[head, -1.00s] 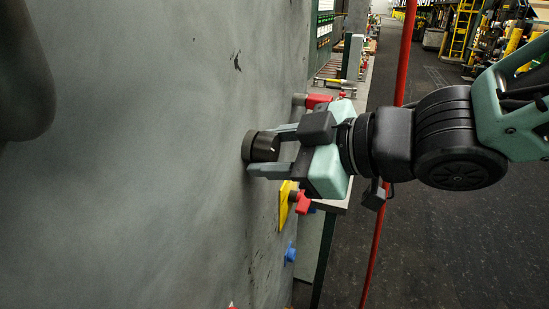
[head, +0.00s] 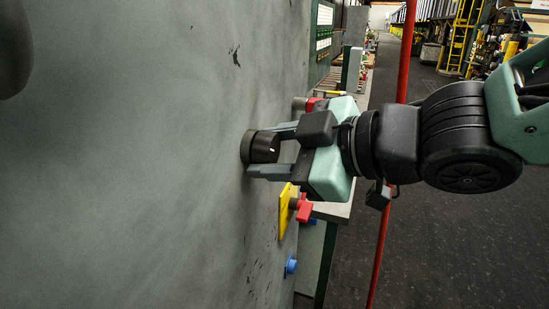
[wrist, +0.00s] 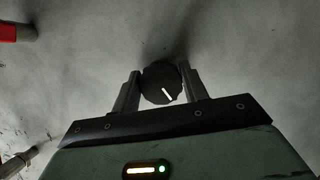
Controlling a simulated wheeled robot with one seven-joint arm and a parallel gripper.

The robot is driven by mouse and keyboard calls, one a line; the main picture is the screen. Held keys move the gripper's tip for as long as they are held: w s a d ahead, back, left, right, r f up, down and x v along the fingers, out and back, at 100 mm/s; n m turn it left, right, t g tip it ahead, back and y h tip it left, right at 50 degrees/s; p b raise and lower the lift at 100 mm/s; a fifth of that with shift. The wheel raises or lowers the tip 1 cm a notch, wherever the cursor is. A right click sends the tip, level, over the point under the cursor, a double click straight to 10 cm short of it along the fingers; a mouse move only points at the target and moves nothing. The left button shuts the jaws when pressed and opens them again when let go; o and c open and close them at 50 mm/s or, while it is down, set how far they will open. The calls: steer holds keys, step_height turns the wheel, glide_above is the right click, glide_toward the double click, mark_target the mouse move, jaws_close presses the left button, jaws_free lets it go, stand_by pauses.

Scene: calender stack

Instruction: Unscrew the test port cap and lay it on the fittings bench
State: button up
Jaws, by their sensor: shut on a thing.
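The test port cap (head: 262,147) is a round black cap with a white mark on its face. It sits at the grey wall in the head view. In the wrist view the cap (wrist: 161,83) shows face-on, its white mark slanting toward the lower right. My gripper (head: 272,152) is shut on the cap, with one finger on each side of it. The fingers also show on both sides of the cap in the wrist view (wrist: 160,88). The cap's threads are hidden. The fittings bench (head: 338,211) is partly visible behind my gripper, along the wall.
A red handle (head: 314,103) is on the wall behind my gripper. A yellow plate (head: 285,210) with a red handle (head: 304,208) and a blue fitting (head: 290,265) are below. A red vertical pole or hose (head: 405,55) stands behind my arm. The aisle floor at right is open.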

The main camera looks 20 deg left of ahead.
steer(key=shift+r+n+b, duration=0.1)
steer(key=shift+n+b, duration=0.3)
steer(key=shift+b, duration=0.7)
steer(key=shift+n+t+b, duration=0.5)
steer(key=shift+b, duration=1.15)
steer(key=shift+n+t+b, duration=0.3)
steer(key=shift+b, duration=0.45)
steer(key=shift+n+y+b, duration=0.3)
steer(key=shift+n+b, duration=0.2)
steer(key=shift+b, duration=1.25)
steer(key=shift+n+t+b, duration=0.3)
steer(key=shift+t+b, duration=0.1)
steer(key=shift+b, duration=0.3)
steer(key=shift+b, duration=0.6)
steer(key=shift+n+t+y+b, duration=0.35)
steer(key=shift+n+b, duration=0.55)
steer(key=shift+b, duration=0.95)
steer(key=shift+b, duration=0.45)
steer(key=shift+n+t+y+b, duration=0.3)
steer(key=shift+n+b, duration=0.5)
steer(key=shift+b, duration=1)
